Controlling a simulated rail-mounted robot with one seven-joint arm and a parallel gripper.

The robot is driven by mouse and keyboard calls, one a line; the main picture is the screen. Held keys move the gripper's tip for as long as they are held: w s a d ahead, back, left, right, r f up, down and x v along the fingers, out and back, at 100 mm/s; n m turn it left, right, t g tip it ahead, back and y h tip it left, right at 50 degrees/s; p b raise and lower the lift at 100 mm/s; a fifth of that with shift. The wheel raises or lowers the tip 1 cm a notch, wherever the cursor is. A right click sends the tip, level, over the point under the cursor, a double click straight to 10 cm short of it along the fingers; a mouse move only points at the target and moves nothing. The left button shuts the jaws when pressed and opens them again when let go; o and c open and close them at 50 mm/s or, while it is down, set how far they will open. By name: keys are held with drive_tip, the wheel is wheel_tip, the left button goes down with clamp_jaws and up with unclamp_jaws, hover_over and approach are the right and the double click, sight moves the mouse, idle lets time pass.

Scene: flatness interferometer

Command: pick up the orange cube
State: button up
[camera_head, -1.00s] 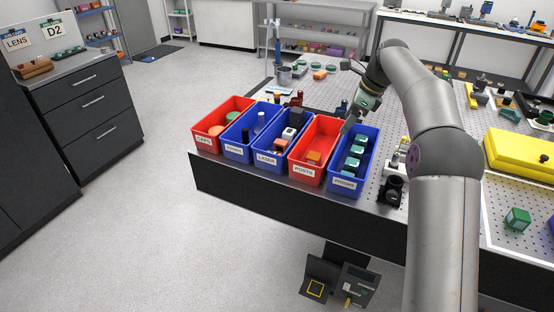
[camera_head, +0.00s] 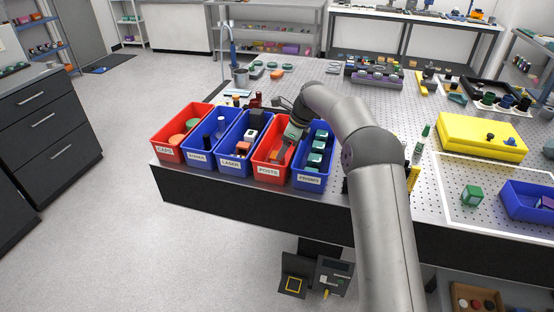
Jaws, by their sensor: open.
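An orange cube (camera_head: 275,157) lies low in the red bin labelled POSTS (camera_head: 268,171), partly hidden. My gripper (camera_head: 283,148) is open and reaches down into that bin from the back right, just above or beside the cube. The fingertips are small and partly lost in the bin, so I cannot tell whether they touch the cube.
Blue bins labelled LASER (camera_head: 231,164) and PRISMS (camera_head: 309,179) stand close on either side, with a red CAPS bin (camera_head: 165,149) further left. A yellow case (camera_head: 482,137) and a green cube (camera_head: 472,196) stand on the bench at right.

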drive_tip(key=p+x, duration=0.1)
drive_tip(key=x, duration=0.3)
drive_tip(key=shift+a+f, duration=0.1)
drive_tip(key=shift+a, duration=0.15)
drive_tip(key=c, duration=1.2)
drive_tip(key=shift+o, duration=0.2)
